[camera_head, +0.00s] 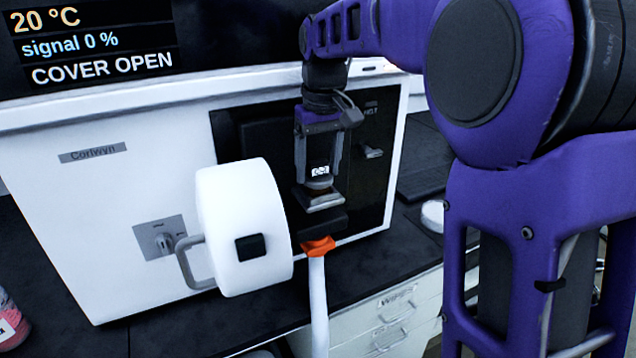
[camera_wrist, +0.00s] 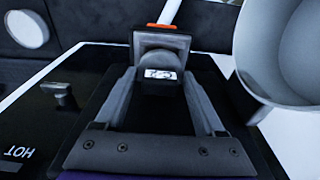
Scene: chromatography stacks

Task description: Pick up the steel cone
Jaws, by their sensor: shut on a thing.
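My gripper (camera_head: 320,200) points down in front of the dark panel of a white instrument. Its fingers also show in the wrist view (camera_wrist: 160,72), closed around a small piece. That piece appears to be the steel cone (camera_wrist: 160,57), a grey rounded shape between the fingertips. A black block with a small white label (camera_wrist: 160,74) sits against it between the fingers. The fingers hide much of the held piece, so its full shape cannot be told. In the head view a grey metal edge shows at the fingertips, above a dark block.
A white post with an orange collar (camera_head: 318,246) stands just below and in front of my gripper. A large white round cover (camera_head: 240,205) with a handle is close on the left. The white instrument (camera_head: 90,210) stands behind on a dark bench. Drawers (camera_head: 395,320) are below.

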